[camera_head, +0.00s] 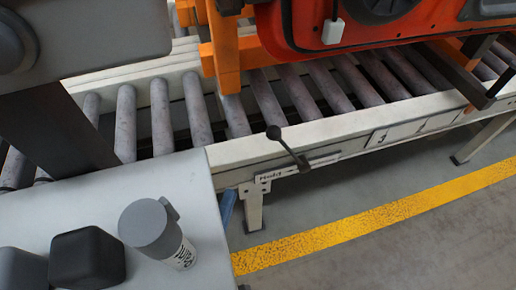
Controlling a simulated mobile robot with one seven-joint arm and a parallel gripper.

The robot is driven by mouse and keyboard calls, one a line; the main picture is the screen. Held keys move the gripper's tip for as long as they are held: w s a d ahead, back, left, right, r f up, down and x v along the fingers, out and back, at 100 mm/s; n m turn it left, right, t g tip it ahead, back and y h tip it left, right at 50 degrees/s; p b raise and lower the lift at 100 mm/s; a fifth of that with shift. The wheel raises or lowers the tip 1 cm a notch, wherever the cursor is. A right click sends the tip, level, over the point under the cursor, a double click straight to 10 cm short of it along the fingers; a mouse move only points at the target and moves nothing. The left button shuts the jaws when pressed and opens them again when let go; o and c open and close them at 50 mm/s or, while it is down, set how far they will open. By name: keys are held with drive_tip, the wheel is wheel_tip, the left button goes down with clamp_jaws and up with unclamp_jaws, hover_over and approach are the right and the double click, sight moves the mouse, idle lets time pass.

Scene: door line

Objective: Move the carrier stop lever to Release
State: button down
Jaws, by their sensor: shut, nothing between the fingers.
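The carrier stop lever (288,147) is a thin dark rod with a black ball knob. It is mounted on the front side of the conveyor frame. Its knob is up and to the left of its lower end, so it leans left in the picture. A small plate reading "Hold" (272,177) is below the knob, left of the lever's lower end. I cannot read a Release marking. My gripper is not in view, and nothing is seen touching the lever.
The roller conveyor (330,124) crosses the view. An orange carrier (225,62) with a red-orange door panel (350,22) stands over it. A light grey tabletop (105,196) at lower left bears a lidded container (158,235) and dark blocks (88,257). Floor with a yellow line (370,220) is clear.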

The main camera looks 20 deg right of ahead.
drive_tip(key=s+d+x, duration=0.1)
drive_tip(key=d+x, duration=0.1)
drive_tip(key=x, duration=0.9)
drive_tip(key=shift+d+r, duration=0.35)
drive_tip(key=shift+r, duration=0.1)
drive_tip(key=shift+r, duration=0.1)
